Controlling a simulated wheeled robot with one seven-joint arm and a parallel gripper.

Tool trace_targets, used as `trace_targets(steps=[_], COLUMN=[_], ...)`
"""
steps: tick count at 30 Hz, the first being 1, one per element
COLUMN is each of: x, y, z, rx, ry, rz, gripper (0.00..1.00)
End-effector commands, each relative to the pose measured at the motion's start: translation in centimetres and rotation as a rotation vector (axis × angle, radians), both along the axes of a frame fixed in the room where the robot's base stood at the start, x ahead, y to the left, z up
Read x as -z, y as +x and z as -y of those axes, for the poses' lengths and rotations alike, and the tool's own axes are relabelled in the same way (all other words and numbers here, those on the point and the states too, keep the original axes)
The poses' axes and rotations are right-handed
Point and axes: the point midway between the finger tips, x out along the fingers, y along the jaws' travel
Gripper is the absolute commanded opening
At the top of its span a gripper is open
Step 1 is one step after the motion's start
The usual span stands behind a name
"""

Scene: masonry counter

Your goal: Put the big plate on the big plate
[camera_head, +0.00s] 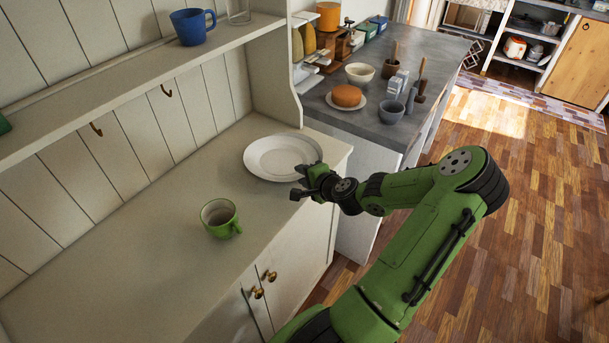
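A big white plate (270,158) lies on the pale counter, near its right end. A raised ring shows inside its rim, and I cannot tell whether this is one plate or two stacked. My gripper (299,182) is at the plate's lower right edge, with its two dark fingers spread apart. The fingers overlap the rim in the picture. I see nothing held between them, and I cannot tell whether they touch the plate. No separate second big plate is visible.
A green mug (220,217) stands on the counter left of my gripper. A shelf above holds a blue mug (192,26) and a glass. The grey counter (365,125) beyond holds a cake on a plate (359,106), bowls and a mortar. The front-left counter is clear.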

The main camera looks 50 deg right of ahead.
Motion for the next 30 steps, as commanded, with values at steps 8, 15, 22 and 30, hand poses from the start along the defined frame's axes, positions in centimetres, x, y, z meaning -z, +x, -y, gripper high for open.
trace_targets(steps=[8, 15, 22, 30], x=[-2.1, -5.0, -6.2, -5.5], y=[-2.7, -8.1, -10.2, -8.4], z=[-0.6, -2.4, -3.2, -5.9], rx=[0.004, 0.006, 0.001, -0.143], ry=[-0.001, -0.001, 0.0, -0.039], rz=[-0.004, -0.002, 0.0, -0.1], gripper=[0.29, 0.29, 0.29, 0.29])
